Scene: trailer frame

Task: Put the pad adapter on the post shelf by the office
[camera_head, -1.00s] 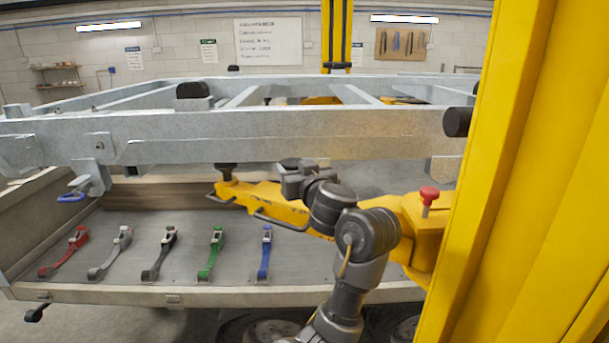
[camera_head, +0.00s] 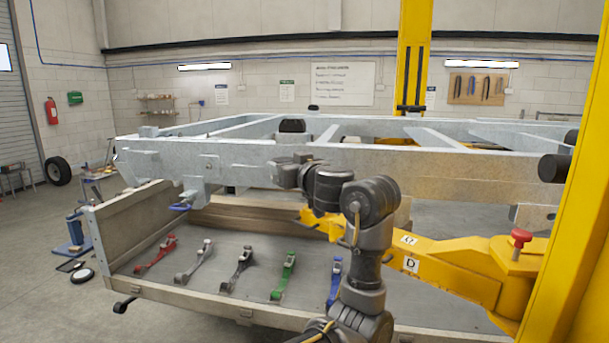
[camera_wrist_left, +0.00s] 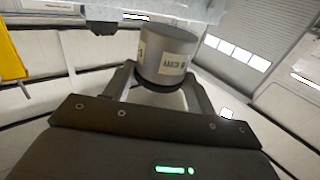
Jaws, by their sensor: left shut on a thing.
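The pad adapter (camera_wrist_left: 168,60) is a short grey cylinder with a pale printed label. In the left wrist view it sits between the two dark fingers of my left gripper (camera_wrist_left: 162,82), which is shut on it. A yellow post (camera_head: 572,260) stands close at the right and another yellow post (camera_head: 414,50) stands farther back. I cannot make out a shelf on either post. My right gripper is out of view.
The galvanised trailer frame (camera_head: 330,158) spans the view above a grey bed with several coloured straps, among them a red one (camera_head: 158,252). A yellow lift arm (camera_head: 460,265) with a red knob (camera_head: 521,238) lies right of my arm. The floor at left has a blue stand (camera_head: 74,235) and open room.

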